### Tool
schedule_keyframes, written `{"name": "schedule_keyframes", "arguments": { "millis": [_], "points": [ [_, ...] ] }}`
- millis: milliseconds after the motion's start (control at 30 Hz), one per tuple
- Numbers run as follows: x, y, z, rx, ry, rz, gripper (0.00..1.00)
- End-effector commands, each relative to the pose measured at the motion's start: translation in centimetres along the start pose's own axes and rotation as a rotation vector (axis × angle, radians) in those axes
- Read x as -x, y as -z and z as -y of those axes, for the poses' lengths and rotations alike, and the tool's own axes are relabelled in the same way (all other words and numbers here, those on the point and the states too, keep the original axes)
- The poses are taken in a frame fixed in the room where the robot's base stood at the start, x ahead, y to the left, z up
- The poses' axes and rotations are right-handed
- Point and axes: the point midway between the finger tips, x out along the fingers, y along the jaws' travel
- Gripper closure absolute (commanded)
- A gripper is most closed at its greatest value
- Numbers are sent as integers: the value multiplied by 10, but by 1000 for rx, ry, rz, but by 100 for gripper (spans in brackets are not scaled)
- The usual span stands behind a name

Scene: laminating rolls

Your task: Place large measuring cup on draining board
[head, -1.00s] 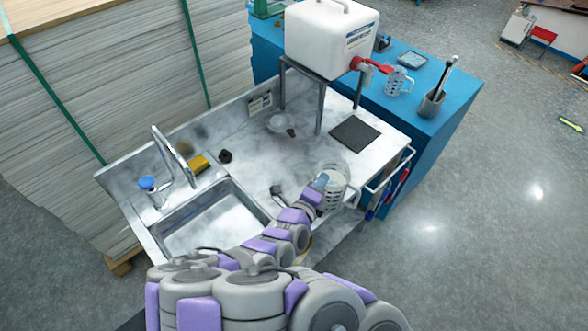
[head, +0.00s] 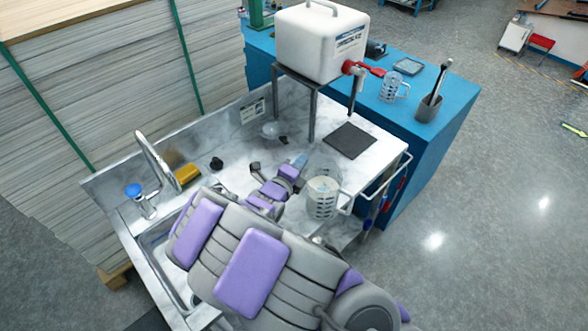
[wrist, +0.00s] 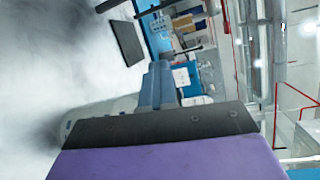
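The large measuring cup (head: 322,200), clear with dark markings and a handle on its right, appears upright near the front edge of the draining board (head: 235,180), the pale marbled surface beside the sink. Its foot is partly hidden by my arm. My gripper (head: 279,164) is left of and behind the cup, low over the board. Its dark jaw and blue tip look spread apart, with nothing seen between them. In the wrist view, a blue finger (wrist: 157,85) is in front of a pale, see-through shape that may be the cup (wrist: 95,115).
A smaller measuring cup (head: 391,88) and a grey holder (head: 430,107) stand on the blue table (head: 455,98). A white water container (head: 322,43) stands on a metal frame. A black mat (head: 349,140), yellow sponge (head: 187,173), clear bowl (head: 270,130) and faucet (head: 155,157) are nearby.

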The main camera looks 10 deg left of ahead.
Motion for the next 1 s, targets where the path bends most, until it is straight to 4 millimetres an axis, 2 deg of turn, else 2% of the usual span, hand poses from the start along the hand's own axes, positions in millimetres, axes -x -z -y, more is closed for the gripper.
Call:
{"name": "schedule_keyframes", "arguments": {
  "millis": [300,600,767,1000],
  "points": [
    [-1,-25,-10,11,6,-1,100],
    [-8,-11,-38,4,0,-1,100],
    [-10,-6,-37,-2,2,0,100],
    [-7,-14,-42,9,5,-1,100]
  ]
}}
